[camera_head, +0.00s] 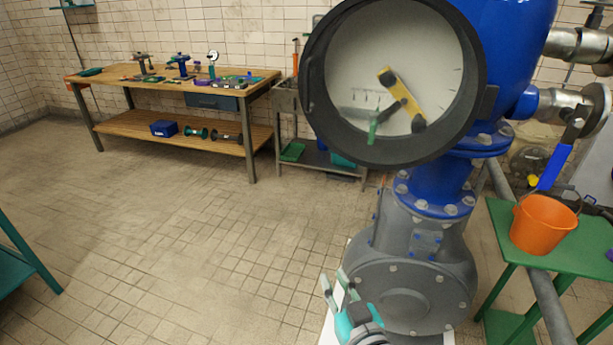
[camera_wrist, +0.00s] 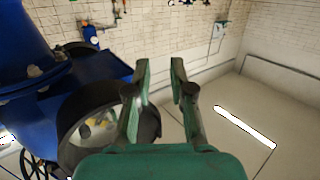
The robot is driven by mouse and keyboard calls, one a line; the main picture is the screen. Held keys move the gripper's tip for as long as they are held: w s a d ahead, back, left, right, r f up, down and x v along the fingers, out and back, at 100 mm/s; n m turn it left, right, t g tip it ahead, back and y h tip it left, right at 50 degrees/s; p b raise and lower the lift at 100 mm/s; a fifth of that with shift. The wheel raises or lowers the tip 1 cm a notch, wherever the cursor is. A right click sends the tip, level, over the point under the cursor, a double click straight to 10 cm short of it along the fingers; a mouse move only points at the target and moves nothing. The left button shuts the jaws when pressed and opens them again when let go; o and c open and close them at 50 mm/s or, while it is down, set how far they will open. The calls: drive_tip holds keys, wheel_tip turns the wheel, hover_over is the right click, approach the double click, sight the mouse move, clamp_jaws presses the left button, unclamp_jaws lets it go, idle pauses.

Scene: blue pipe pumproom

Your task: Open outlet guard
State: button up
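The outlet guard appears to be the round dark-rimmed cover (camera_head: 316,95) on the blue pump body (camera_head: 515,30), and it looks shut. Through its pale face I see a yellow lever-like part (camera_head: 402,95). In the wrist view the dark ring (camera_wrist: 148,125) is at the lower left, partly behind my gripper. My gripper (camera_head: 334,282) is at the bottom of the head view, below the guard and apart from it. In the wrist view its two fingers (camera_wrist: 159,70) are spread with nothing between them.
A grey bolted pump base (camera_head: 405,275) stands right beside my gripper in the head view. A green table (camera_head: 520,250) with an orange bucket (camera_head: 543,225) is at the right. A wooden workbench (camera_head: 130,88) stands at the back left.

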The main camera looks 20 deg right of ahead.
drive_tip(key=w+r, duration=0.5)
drive_tip(key=r, duration=0.4)
drive_tip(key=t, duration=0.1)
approach(307, 89)
drive_tip(key=shift+m, duration=0.3)
drive_tip(key=w, duration=1)
drive_tip(key=shift+w+d+f, duration=0.1)
drive_tip(key=shift+w+f, duration=0.05)
drive_tip(key=shift+w, duration=0.15)
clamp_jaws()
